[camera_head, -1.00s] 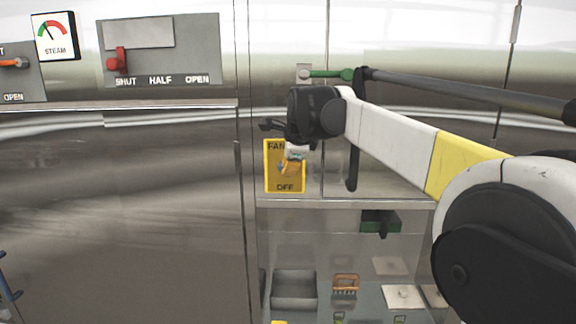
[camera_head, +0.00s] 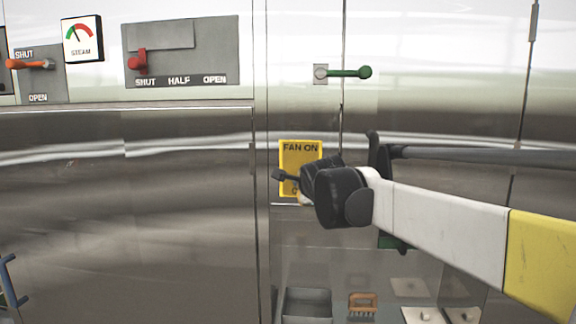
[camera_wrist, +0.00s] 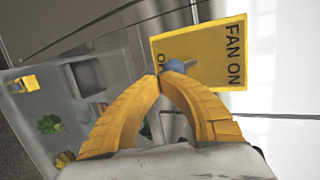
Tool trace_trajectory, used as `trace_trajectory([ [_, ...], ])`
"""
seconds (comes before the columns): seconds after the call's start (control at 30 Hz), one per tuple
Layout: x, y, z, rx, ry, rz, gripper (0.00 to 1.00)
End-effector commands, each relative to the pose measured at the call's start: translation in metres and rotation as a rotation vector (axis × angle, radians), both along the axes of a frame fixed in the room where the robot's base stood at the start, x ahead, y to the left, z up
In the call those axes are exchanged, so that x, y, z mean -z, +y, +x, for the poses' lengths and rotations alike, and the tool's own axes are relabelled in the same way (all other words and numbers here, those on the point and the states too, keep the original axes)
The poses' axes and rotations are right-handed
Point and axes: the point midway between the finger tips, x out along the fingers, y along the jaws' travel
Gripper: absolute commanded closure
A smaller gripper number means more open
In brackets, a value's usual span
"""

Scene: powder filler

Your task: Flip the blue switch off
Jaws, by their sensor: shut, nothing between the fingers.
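The yellow fan plate (camera_head: 300,153) is on the steel wall, with "FAN ON" at its top. My wrist covers its lower part and the blue switch in the head view. In the wrist view the yellow plate (camera_wrist: 200,42) is rotated, with "FAN ON" at the right. The blue switch (camera_wrist: 175,66) shows as a rounded blue tip on the plate, with a grey lever part beside it. My gripper (camera_wrist: 162,76) has yellow fingers, shut and empty, with the tips just beside the blue tip. I cannot tell if they touch it.
A green handle (camera_head: 350,72) is on the wall above the plate. A red lever panel (camera_head: 190,60) and a steam gauge (camera_head: 82,38) are at the upper left. Below are a grey bin (camera_head: 307,304) and a brush (camera_head: 362,304).

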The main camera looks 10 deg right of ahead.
Motion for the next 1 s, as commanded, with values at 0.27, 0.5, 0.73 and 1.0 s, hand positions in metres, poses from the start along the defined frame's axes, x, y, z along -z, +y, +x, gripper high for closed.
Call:
trace_trajectory([
  [0.27, 0.006, -0.001, 0.002, 0.001, 0.000, 0.000, 1.00],
  [0.5, 0.004, -0.001, 0.002, 0.001, 0.000, 0.000, 1.00],
  [0.73, -0.007, -0.001, 0.002, 0.001, 0.000, 0.000, 1.00],
  [1.0, -0.010, -0.001, 0.002, 0.001, 0.000, 0.001, 1.00],
])
